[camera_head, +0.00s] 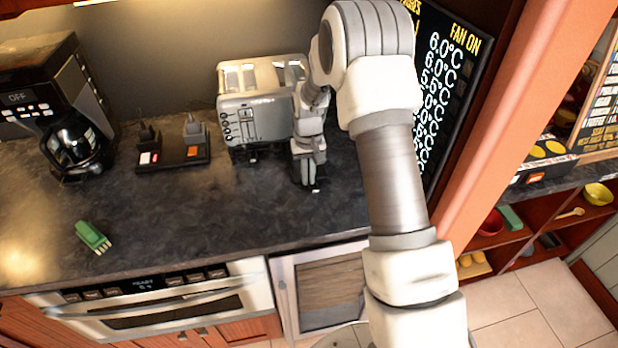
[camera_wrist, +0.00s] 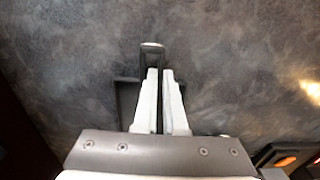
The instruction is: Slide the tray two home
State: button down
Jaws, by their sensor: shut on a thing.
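The silver toaster (camera_head: 245,120) stands at the back of the dark counter, with several knobs on its front. My gripper (camera_head: 309,182) points down just beside the toaster's right front corner, close above the counter. In the wrist view the two pale fingers (camera_wrist: 162,100) are close together, shut on a narrow dark piece (camera_wrist: 153,58) with a pale end. I cannot tell whether this piece is tray two, as most of it is hidden by the fingers. No tray is clearly readable in either view.
A coffee maker (camera_head: 62,110) and a black block with plugs (camera_head: 175,155) stand left of the toaster. A green brush-like item (camera_head: 93,236) lies near the counter's front edge. A steel microwave drawer (camera_head: 160,300) sits below. The counter's front middle is clear.

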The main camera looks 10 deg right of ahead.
jog(key=shift+w, duration=0.1)
jog(key=shift+w, duration=1.35)
jog(key=shift+w, duration=0.1)
jog(key=shift+w, duration=1.3)
jog(key=shift+w, duration=0.1)
jog(key=shift+w, duration=1.85)
jog(key=shift+b, duration=0.3)
jog(key=shift+w, duration=0.1)
